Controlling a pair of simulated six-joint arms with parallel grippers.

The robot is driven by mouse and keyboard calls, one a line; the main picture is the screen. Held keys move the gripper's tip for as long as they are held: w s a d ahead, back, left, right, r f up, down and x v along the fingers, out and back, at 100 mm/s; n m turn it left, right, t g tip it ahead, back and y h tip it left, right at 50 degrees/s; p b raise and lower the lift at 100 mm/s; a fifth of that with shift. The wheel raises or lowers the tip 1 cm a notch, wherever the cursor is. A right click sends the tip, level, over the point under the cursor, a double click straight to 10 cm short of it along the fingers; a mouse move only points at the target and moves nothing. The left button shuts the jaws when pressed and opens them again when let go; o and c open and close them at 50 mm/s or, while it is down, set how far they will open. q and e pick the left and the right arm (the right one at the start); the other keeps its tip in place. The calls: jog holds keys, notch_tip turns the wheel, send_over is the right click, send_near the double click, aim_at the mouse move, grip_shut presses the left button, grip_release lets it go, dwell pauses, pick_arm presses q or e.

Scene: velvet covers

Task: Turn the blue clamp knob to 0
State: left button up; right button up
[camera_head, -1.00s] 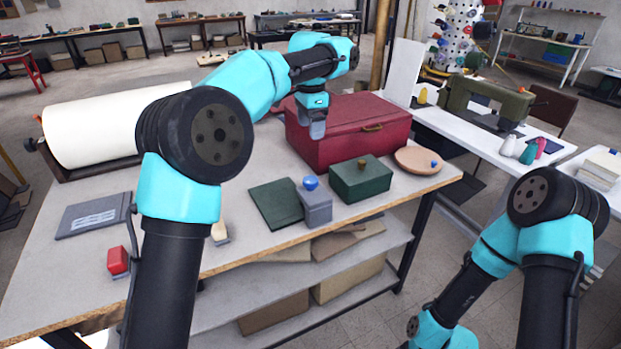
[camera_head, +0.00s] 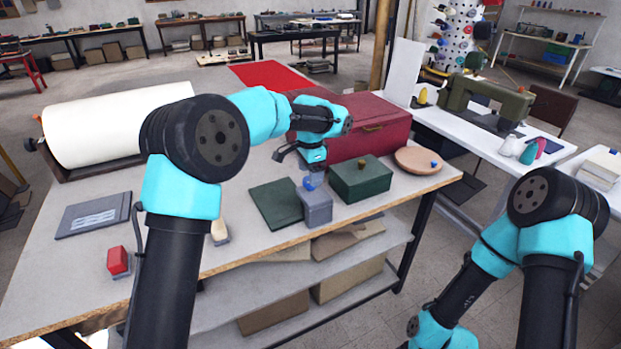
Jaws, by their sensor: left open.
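A grey clamp block (camera_head: 317,208) stands at the table's front edge, with a small blue knob (camera_head: 312,181) on top. My left gripper (camera_head: 298,170) is open, pointing down just above and behind the knob. One finger shows to the left of the knob; the other is hard to make out. The gap between gripper and knob is small, and I cannot tell whether they touch. Any scale or mark for 0 is too small to read. My right arm is at the lower right; its gripper is out of view.
A dark green box (camera_head: 361,180) stands close right of the clamp, and a green board (camera_head: 272,203) lies at its left. A red case (camera_head: 372,127) stands behind.

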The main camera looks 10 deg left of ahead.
pick_arm(q)
jog(key=shift+f, duration=1.2)
jog(key=shift+c, duration=0.4)
jog(key=c, duration=0.8)
jog(key=shift+n, duration=0.3)
jog(key=n, duration=0.4)
jog(key=shift+n, duration=2.6)
